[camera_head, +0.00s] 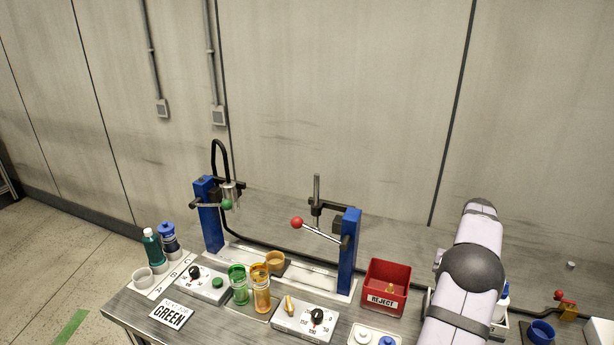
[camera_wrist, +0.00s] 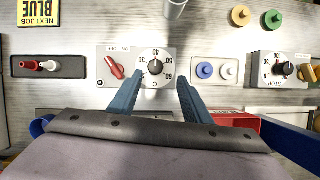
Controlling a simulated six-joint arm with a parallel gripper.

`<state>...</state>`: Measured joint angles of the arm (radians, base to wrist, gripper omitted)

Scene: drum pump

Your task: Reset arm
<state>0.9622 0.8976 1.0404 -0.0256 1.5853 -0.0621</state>
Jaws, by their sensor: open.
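My gripper (camera_wrist: 158,88) shows in the wrist view with its two blue fingers spread and nothing between them. The drum pump frame has two blue posts (camera_head: 347,250), a green-knobbed lever (camera_head: 227,204) and a red-knobbed lever (camera_head: 297,222).
A red REJECT bin (camera_head: 399,270) stands left of my arm. Green (camera_head: 238,290) and orange (camera_head: 261,297) containers stand before the pump. Bottles (camera_head: 152,247) stand at left. A GREEN sign (camera_head: 172,316) lies in front. The wrist view shows a BLUE sign (camera_wrist: 38,12) and a peg tray (camera_wrist: 20,66).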

